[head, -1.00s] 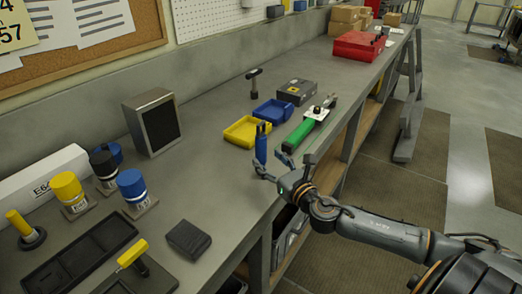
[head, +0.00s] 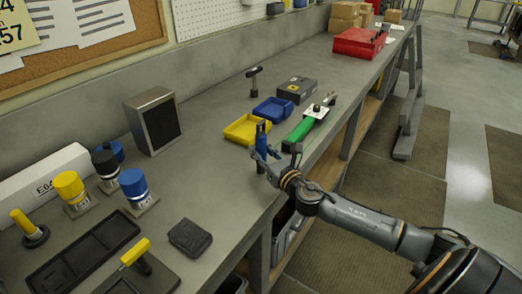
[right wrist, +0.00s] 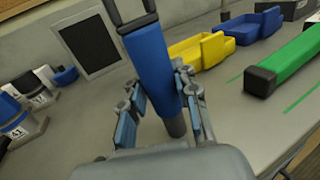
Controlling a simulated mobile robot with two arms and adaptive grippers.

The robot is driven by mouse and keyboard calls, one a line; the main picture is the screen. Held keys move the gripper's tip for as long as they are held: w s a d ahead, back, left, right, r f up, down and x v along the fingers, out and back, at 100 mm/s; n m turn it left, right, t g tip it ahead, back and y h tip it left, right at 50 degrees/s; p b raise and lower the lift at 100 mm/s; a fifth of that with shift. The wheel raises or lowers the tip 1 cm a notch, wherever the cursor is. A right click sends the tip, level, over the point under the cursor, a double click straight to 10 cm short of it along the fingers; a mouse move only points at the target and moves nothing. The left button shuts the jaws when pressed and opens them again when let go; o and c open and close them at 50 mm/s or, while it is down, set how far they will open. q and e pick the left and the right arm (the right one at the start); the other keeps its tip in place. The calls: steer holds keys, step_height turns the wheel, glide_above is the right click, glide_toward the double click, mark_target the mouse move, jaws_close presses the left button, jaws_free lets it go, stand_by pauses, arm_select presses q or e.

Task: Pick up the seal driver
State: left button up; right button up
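The seal driver appears to be the blue upright tool with a dark forked top (head: 261,139), near the bench's front edge; its label cannot be read. In the right wrist view its blue handle (right wrist: 152,62) fills the middle, with a grey shaft below. My right gripper (head: 277,153) reaches in low from the front right. Its fingers (right wrist: 160,105) stand open on either side of the tool, with no clear grip on it. The tool's lower end is partly hidden by the gripper. My left gripper is not in view.
A yellow bin (head: 245,129) and a blue bin (head: 273,110) stand just behind the tool. A green-handled tool (head: 302,130) lies to the right. A black block (head: 190,237) and a dark tray (head: 84,256) lie toward the left. The bench between is clear.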

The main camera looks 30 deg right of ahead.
mark_target(264, 142)
steer(key=shift+r, duration=0.15)
jaws_close()
steer(key=shift+r, duration=0.15)
steer(key=r, duration=0.3)
steer(key=shift+s+a+r, duration=0.1)
steer(key=shift+s+r, duration=0.25)
steer(key=shift+r, duration=0.05)
steer(key=s+r, duration=0.2)
steer(key=s+a+r, duration=0.1)
steer(key=r, duration=0.1)
steer(key=shift+s+a+r, duration=0.1)
steer(key=shift+s+r, duration=0.05)
steer(key=shift+s, duration=0.2)
steer(key=s+a+r+p, duration=0.1)
steer(key=s+a+r, duration=0.2)
steer(key=s, duration=0.6)
steer(key=shift+r+p, duration=0.35)
steer(key=shift+r, duration=0.4)
steer(key=shift+f, duration=0.1)
